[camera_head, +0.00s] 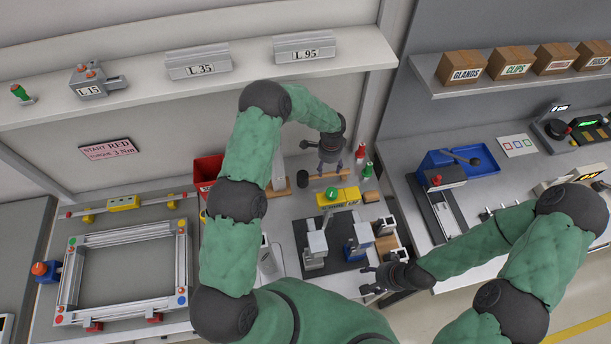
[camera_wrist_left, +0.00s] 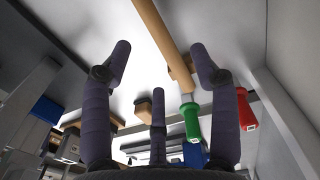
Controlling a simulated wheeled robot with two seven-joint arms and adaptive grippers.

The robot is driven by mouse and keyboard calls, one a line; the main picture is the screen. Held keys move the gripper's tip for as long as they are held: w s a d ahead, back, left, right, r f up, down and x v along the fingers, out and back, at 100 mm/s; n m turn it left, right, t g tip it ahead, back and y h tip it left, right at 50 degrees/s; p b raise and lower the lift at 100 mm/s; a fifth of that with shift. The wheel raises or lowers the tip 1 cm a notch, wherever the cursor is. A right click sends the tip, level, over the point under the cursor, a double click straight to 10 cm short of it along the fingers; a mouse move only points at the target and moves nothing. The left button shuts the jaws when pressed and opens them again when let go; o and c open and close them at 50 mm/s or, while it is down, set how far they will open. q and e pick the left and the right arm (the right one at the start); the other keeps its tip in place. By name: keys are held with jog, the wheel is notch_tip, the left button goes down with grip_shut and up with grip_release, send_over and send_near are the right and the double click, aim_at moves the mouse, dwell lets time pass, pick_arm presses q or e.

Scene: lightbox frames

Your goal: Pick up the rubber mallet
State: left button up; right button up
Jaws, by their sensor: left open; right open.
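The rubber mallet lies on the bench in the head view, with a black head (camera_head: 302,180) and a wooden handle running right. My left gripper (camera_head: 334,172) is open above the handle. In the left wrist view the tan handle (camera_wrist_left: 163,38) passes between and beyond the spread fingers of my left gripper (camera_wrist_left: 160,62), apart from them as far as I can tell. The mallet's head is out of that view. My right gripper (camera_head: 366,281) is open and empty, low in the head view, near the front of the bench.
A green-handled tool (camera_wrist_left: 191,120) and a red-handled one (camera_wrist_left: 244,109) are close to the left fingers. A red bin (camera_head: 207,168) stands left of the mallet. A dark mat (camera_head: 330,262) with fixtures lies in front. An aluminium frame (camera_head: 120,238) is at left.

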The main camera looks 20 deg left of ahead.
aim_at(327, 174)
pick_arm(q)
jog(key=shift+s+a+f, duration=0.1)
jog(key=shift+a+f, duration=0.1)
jog(key=shift+f, duration=0.75)
jog(key=shift+d+f+p, duration=0.1)
jog(key=shift+f+p, duration=0.4)
jog(key=shift+f, duration=2)
grip_shut()
